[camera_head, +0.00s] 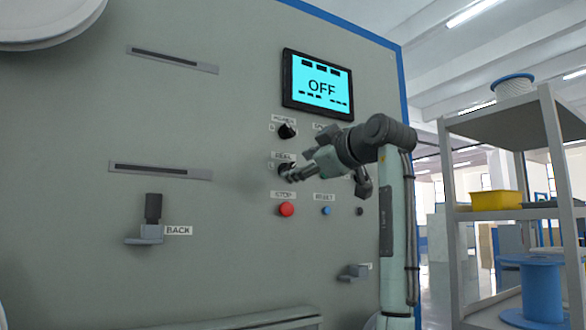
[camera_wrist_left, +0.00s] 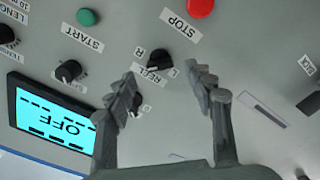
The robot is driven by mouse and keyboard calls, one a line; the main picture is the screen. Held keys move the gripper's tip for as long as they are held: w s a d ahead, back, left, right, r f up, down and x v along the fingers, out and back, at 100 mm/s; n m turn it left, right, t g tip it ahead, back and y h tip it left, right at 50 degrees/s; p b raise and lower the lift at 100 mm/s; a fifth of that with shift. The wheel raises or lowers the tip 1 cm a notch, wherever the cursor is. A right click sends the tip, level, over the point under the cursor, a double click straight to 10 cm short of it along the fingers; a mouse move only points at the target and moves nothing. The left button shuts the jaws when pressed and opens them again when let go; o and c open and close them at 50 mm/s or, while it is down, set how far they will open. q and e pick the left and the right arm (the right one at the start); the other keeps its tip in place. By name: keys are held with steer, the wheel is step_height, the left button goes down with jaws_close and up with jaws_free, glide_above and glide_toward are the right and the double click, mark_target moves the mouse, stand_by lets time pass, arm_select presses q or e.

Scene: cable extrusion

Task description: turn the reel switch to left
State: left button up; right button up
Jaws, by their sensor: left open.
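The reel switch is a black knob (camera_wrist_left: 160,60) with a REEL label and L and R marks on the grey panel. In the head view the reel switch (camera_head: 284,168) is partly covered by my left gripper (camera_head: 291,177), which is close in front of it. In the left wrist view the two fingers of my left gripper (camera_wrist_left: 164,72) are spread apart. The knob shows in the gap between the fingertips, slightly beyond them. I cannot tell whether a finger touches it. My right gripper is not in view.
A red STOP button (camera_head: 286,209) is below the switch, and another black knob (camera_head: 287,130) above it. A screen (camera_head: 317,85) reads OFF. A green START button (camera_wrist_left: 87,17) is nearby. A shelf (camera_head: 505,215) stands at the right.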

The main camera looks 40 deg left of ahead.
mark_target(290, 168)
arm_select(q)
steer(key=shift+x, duration=1.7)
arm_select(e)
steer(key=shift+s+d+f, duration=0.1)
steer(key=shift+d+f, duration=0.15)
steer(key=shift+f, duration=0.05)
arm_select(q)
steer(key=shift+c, duration=0.2)
